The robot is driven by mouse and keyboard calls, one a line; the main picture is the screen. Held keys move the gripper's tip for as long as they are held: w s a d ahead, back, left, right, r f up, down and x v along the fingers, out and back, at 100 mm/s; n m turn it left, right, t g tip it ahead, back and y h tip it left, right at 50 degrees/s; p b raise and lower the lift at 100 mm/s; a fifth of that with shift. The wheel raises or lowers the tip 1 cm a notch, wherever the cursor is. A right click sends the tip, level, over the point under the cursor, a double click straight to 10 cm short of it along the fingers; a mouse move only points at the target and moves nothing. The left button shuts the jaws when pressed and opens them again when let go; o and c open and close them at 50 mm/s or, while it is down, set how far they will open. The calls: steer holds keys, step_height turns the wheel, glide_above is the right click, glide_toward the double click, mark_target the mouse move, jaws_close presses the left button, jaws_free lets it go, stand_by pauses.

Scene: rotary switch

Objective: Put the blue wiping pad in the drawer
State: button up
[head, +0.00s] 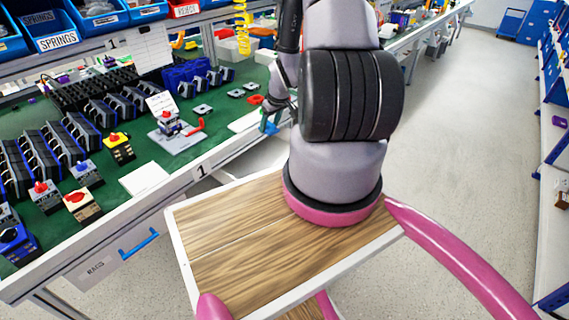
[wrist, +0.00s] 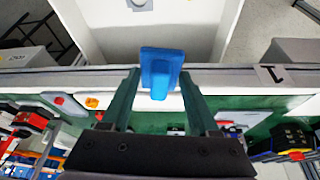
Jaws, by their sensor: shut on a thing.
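The blue wiping pad (wrist: 160,68) is between the two fingertips of my gripper (wrist: 158,80) in the wrist view. My gripper is shut on it. The pad appears over the bench's front edge, beside a pale open drawer (wrist: 105,35) that shows at the top of the wrist view. In the head view my gripper (head: 272,117) is at the bench edge, partly hidden by my arm. The open drawer (head: 250,163) shows there only in part, behind my arm and my wooden top. I cannot tell the pad's height above the drawer.
A drawer front marked RAGS (head: 97,268) with a blue handle (head: 138,243) is at the lower left. The green bench (head: 120,180) holds several switches and a small stand (head: 172,132). The floor aisle (head: 470,130) on the right is clear.

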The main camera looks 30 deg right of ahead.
steer(key=s+d+f+n+y, duration=0.1)
steer(key=s+d+f, duration=0.15)
steer(key=f, duration=0.45)
steer(key=s+d+f+n, duration=0.1)
steer(key=s+f, duration=0.2)
steer(key=f, duration=0.5)
glide_toward(260, 167)
steer(key=f, duration=0.3)
steer(key=shift+s+f, duration=0.15)
steer(key=shift+s, duration=0.2)
steer(key=w+f, duration=0.1)
steer(key=w+a+f, duration=0.1)
steer(key=shift+w, duration=0.3)
steer(key=shift+w+f, duration=0.15)
steer(key=shift+w, duration=0.05)
steer(key=shift+f, duration=0.1)
steer(key=o, duration=1.3)
